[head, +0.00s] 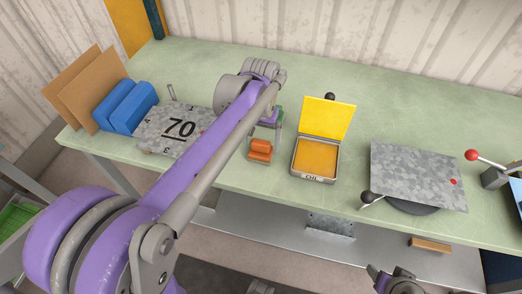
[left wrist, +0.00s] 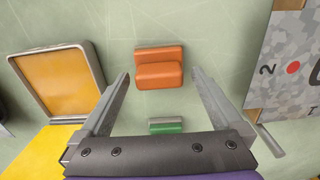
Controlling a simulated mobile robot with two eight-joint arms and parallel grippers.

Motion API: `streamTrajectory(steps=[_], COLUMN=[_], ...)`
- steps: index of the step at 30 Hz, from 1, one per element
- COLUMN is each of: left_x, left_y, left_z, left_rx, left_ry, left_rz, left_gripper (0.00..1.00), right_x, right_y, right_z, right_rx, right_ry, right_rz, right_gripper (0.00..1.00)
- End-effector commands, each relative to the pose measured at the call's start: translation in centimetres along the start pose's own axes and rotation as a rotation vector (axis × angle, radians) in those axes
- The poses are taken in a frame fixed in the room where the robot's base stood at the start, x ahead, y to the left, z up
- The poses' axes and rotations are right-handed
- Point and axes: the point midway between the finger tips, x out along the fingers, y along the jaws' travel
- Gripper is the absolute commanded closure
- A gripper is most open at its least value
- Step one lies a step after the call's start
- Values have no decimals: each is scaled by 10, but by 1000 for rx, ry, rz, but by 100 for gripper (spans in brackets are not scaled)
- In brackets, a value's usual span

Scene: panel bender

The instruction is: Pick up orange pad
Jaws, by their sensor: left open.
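The orange pad (head: 260,150) is a small stepped orange block on the green bench, left of the open tin. It also shows in the left wrist view (left wrist: 159,70), at the upper middle. My left gripper (head: 270,125) is open and points down at the bench. In the left wrist view its two fingers stand left and right of the pad, with clear gaps and no contact seen. Its height above the pad is hard to tell. Part of my right arm (head: 395,281) shows at the bottom edge; its jaws are unclear.
A tin (head: 315,176) with orange filling and raised yellow lid stands close right. A small green block (left wrist: 166,126) lies near the pad. A speckled "70" plate (head: 160,137) and blue blocks (head: 127,106) are left, a speckled plate (head: 415,172) right. The bench's back is clear.

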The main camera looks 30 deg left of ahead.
Motion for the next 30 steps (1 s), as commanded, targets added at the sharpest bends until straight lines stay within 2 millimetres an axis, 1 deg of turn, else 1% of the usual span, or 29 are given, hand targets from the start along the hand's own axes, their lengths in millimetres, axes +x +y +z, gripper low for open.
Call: streamTrajectory(steps=[1,3,6,9,15,17,18,23,27,30], left_x=[9,20,31,36,36,36,36,36,36,36], left_y=[1,2,1,1,1,1,1,1,1,1], left_z=[1,2,2,2,2,2,2,2,2,2], left_rx=[1,1,1,0,0,0,0,0,0,0], left_ry=[0,0,0,0,0,0,0,1,0,0], left_rz=[0,0,0,0,0,0,0,0,0,0], left_gripper=[0,0,0,0,0,9,16,45,70,71], right_x=[0,1,1,2,1,1,1,1,1,1], right_y=[0,0,0,0,0,0,0,0,0,0], right_z=[0,0,1,1,1,1,1,1,1,1], right_rx=[0,0,0,0,0,0,0,0,0,0], right_ry=[0,0,-1,-1,-1,-1,-1,-1,-1,-1], right_rz=[0,0,0,0,0,0,0,0,0,0], right_gripper=[34,34,34,34,34,34,34,34,34,34])
